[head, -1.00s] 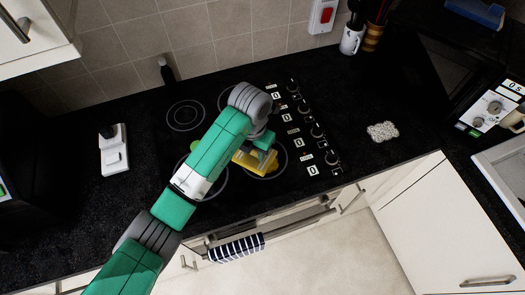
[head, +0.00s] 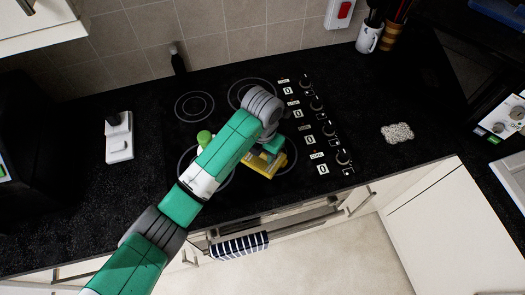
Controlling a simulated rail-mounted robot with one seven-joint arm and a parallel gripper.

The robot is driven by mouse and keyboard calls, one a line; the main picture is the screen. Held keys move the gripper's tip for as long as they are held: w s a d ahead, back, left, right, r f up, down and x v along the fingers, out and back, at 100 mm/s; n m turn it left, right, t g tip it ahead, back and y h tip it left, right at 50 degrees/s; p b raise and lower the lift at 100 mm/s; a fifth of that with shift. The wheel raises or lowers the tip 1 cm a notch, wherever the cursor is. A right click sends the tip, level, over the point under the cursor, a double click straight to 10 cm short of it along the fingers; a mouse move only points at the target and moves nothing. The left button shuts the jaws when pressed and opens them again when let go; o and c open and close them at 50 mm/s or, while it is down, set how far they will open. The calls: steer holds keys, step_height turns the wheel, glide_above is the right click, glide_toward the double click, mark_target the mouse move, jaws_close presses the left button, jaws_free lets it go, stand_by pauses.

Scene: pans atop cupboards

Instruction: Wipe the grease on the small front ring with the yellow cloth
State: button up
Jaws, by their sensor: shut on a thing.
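The yellow cloth (head: 263,164) is in my gripper (head: 268,156), low over the front right part of the black hob. The arm hides part of the cloth and part of my gripper. The front right ring (head: 297,160) shows as a curved line beside and under the cloth. Whether the cloth touches the glass I cannot tell. The front left ring (head: 183,163) is mostly behind my arm. No grease shows clearly; the cloth and arm cover much of the front rings.
A column of knobs (head: 343,157) lines the hob's right side. A speckled pad (head: 397,133) lies on the worktop. A striped towel (head: 239,246) hangs below.

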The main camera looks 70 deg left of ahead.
mark_target(286, 158)
steer(key=shift+f+b, duration=0.5)
steer(key=shift+f, duration=0.2)
stand_by(0.3)
steer(key=w+b, duration=0.1)
steer(key=w, duration=0.3)
steer(key=shift+w+d+f, duration=0.1)
steer(key=shift+f, duration=0.05)
steer(key=shift+w+d+b, duration=0.2)
steer(key=shift+w+b, duration=0.15)
steer(key=shift+w, duration=0.45)
steer(key=shift+w+d+b, duration=0.2)
steer(key=shift+w+b, duration=0.15)
steer(key=shift+w, duration=0.4)
steer(key=shift+s+r+p, duration=0.2)
steer(key=shift+s+p, duration=0.05)
steer(key=shift+p, duration=0.2)
steer(key=s+p, duration=0.2)
steer(key=s, duration=0.1)
steer(key=shift+s+a+r, duration=0.1)
steer(key=shift+a+r, duration=0.05)
steer(key=shift+a, duration=0.05)
steer(key=shift+s+a+f+p, duration=0.15)
steer(key=shift+s+a+p, duration=0.05)
steer(key=shift+s, duration=0.7)
steer(key=shift+s+a+f+p, duration=0.1)
steer(key=shift+s+a+p, duration=0.05)
steer(key=shift+s, duration=0.7)
